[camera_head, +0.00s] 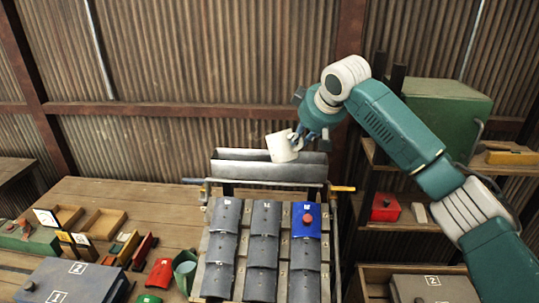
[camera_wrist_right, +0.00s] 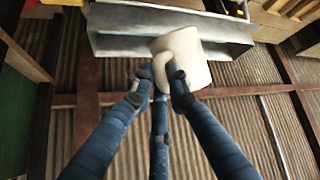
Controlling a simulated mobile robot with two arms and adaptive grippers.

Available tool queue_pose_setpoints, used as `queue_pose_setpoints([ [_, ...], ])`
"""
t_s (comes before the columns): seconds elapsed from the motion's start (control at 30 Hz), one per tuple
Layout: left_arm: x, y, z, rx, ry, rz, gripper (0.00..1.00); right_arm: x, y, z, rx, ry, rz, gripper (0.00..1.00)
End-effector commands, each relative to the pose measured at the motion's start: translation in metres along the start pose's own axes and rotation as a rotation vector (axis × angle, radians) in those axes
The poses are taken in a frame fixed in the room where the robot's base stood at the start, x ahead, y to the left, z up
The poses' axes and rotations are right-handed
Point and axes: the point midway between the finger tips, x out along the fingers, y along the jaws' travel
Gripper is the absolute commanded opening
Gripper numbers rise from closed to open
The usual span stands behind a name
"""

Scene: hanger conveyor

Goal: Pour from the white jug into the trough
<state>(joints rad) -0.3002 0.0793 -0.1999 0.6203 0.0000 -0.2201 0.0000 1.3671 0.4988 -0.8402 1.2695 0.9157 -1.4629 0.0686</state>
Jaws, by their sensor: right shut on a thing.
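The white jug (camera_head: 280,148) is in my right gripper (camera_head: 302,133), whose fingers are shut on its handle side. The jug looks slightly tilted and is in front of or above the grey metal trough (camera_head: 232,171); the exact height gap is hard to judge. In the right wrist view the jug (camera_wrist_right: 190,48) overlaps the trough's long side (camera_wrist_right: 118,42), with my gripper's fingers (camera_wrist_right: 161,78) around its handle. The inside of the jug is hidden, and no stream shows. My left gripper is not in view.
Below the trough is a rack of grey curved panels (camera_head: 264,250) with one blue panel (camera_head: 306,222) bearing a red knob. A wooden table (camera_head: 120,195) with small trays stands left. Shelves with a green box (camera_head: 445,108) and red box (camera_head: 385,208) stand right, behind my arm.

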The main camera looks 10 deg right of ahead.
Motion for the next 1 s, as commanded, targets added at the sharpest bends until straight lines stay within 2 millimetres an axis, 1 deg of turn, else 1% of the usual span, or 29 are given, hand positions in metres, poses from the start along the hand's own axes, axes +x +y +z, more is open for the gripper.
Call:
queue_pose_setpoints([
  [0.03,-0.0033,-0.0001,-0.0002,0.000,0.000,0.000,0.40,-0.0026,0.0004,-0.0033,-0.001,-0.001,0.000,0.00],
  [0.3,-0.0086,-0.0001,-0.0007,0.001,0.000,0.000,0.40,-0.0025,0.0001,-0.0044,-0.007,-0.022,0.000,0.00],
  [1.0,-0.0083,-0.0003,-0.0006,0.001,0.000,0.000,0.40,-0.0022,0.0003,-0.0052,-0.008,-0.030,0.001,0.00],
])
